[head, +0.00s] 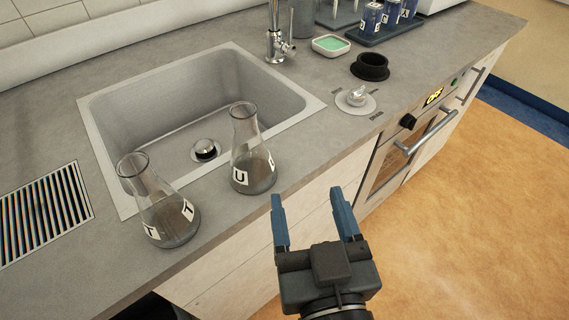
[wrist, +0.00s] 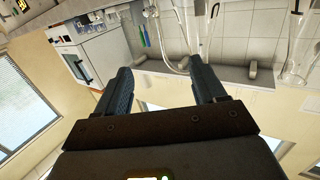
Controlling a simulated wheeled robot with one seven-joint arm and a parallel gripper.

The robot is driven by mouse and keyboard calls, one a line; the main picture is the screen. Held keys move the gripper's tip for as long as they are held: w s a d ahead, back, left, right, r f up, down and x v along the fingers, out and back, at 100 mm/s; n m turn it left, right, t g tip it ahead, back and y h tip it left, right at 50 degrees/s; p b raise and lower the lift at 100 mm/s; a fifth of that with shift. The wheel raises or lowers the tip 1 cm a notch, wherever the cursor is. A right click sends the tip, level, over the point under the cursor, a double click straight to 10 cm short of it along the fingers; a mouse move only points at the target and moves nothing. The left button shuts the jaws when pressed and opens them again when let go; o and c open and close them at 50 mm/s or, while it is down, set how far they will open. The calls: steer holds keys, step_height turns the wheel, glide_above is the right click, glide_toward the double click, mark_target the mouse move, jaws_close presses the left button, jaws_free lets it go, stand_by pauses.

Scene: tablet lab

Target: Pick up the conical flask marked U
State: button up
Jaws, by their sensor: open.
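The conical flask marked U (head: 253,165) is clear glass with a U label. It stands upright on the grey counter, by the front rim of the sink. A second conical flask marked T (head: 165,208) stands to its left, nearer the counter's front edge. My gripper (head: 307,197) is open and empty, to the right of and nearer than the U flask, in front of the counter's edge. In the wrist view, the open fingers (wrist: 160,66) have nothing between them. Clear glass shapes (wrist: 299,62) show at the upper right there; their labels cannot be read.
A ribbed drain grille (head: 45,212) is at the left. An oven (head: 412,145) is below.

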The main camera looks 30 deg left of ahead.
steer(key=n+y+b, duration=0.1)
steer(key=y, duration=0.1)
glide_toward(248, 137)
steer(key=x, duration=0.4)
steer(key=shift+w+a+r+g, duration=0.1)
steer(key=shift+a+r+g, duration=0.2)
steer(key=shift+a+r, duration=0.05)
steer(key=shift+f+p+x, duration=0.15)
steer(key=shift+p+x, duration=0.1)
steer(key=shift+x, duration=1.5)
steer(key=shift+f+p+x, duration=0.15)
steer(key=shift+p+x, duration=0.1)
steer(key=shift+x, duration=1.55)
steer(key=shift+w+d, duration=0.15)
steer(key=shift+d, duration=0.1)
steer(key=shift+c, duration=0.4)
jaws_close()
